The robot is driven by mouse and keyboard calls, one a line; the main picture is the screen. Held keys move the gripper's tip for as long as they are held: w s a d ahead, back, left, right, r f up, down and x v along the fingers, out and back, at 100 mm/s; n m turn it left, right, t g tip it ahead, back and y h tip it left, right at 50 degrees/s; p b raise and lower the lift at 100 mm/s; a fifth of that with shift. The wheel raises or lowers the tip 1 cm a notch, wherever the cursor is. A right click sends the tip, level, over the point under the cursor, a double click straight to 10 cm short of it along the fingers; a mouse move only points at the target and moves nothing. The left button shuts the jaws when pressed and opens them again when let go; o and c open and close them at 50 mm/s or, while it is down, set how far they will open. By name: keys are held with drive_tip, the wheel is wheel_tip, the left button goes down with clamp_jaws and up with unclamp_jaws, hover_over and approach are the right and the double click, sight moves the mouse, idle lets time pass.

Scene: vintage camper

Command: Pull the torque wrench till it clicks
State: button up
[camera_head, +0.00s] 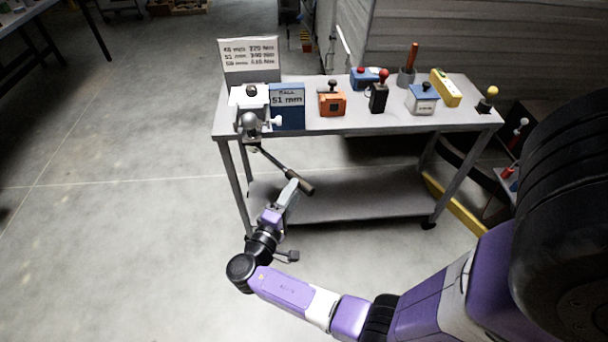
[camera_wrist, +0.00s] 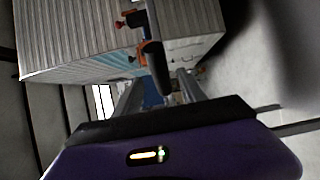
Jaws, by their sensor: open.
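The torque wrench (camera_head: 306,188) has a thin dark shaft and a thicker dark grip. It slants down and right from the grey ball fitting (camera_head: 249,122) at the table's front left edge. My gripper (camera_head: 292,186) is open beside the grip, below the tabletop. In the wrist view, the wrench's dark grip (camera_wrist: 155,65) appears ahead of and between the two spread fingers of my gripper (camera_wrist: 158,92). I cannot tell whether either finger touches it.
The metal table (camera_head: 350,120) has a lower shelf. A sign (camera_head: 248,54) lists torque values, and a blue block (camera_head: 288,118) reads 51 mm. An orange box (camera_head: 332,104) and several other devices stand on top.

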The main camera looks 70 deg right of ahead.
drive_tip(key=d+p, duration=0.1)
drive_tip(key=d, duration=0.6)
drive_tip(key=shift+s+d, duration=0.25)
drive_tip(key=shift+d, duration=0.1)
clamp_jaws()
idle(1.1)
